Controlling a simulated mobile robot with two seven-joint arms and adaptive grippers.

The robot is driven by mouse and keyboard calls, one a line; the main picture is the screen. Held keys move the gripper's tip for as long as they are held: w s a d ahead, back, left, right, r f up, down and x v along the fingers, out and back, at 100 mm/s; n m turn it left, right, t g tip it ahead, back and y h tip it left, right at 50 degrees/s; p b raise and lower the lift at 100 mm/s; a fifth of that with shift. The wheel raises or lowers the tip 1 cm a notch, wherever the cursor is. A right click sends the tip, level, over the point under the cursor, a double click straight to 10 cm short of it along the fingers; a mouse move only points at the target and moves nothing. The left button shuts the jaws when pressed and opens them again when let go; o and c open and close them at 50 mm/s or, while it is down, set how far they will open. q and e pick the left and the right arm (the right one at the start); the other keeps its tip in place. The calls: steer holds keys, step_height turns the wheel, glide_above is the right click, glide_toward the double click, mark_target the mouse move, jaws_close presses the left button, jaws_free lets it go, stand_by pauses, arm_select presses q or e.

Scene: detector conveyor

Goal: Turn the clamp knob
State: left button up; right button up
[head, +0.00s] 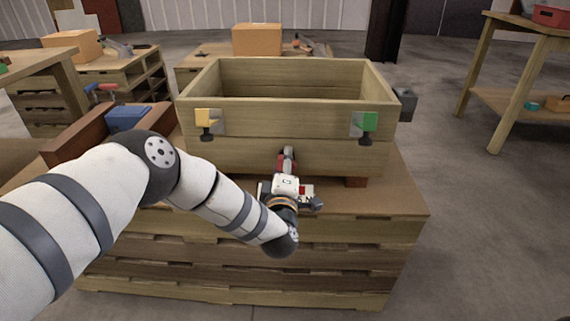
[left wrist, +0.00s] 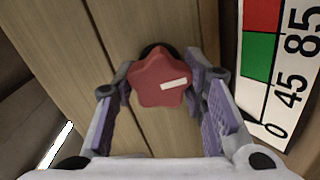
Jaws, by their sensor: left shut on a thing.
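The clamp knob (left wrist: 155,85) is a red, lobed knob with a white stripe, on the wooden front of the box in the left wrist view. Its stripe points right and slightly up, toward the dial plate. My left gripper (left wrist: 160,88) has its two purple-padded fingers on either side of the knob, shut on it. In the head view my left gripper (head: 287,163) reaches the lower front of the wooden box (head: 230,150). The dial plate (left wrist: 257,75) is white with red and green fields and the numbers 0, 45 and 85. My right gripper is not in view.
The open box stands on a pallet-like wooden bench (head: 390,200). A yellow clip (head: 207,117) and a green clip (head: 368,121) sit on its front. A brown tray with a blue block (head: 128,116) is at the left.

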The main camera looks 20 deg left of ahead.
arm_select(q)
steer(key=o, duration=1.2)
steer(key=v, duration=1.2)
steer(key=shift+r, duration=0.1)
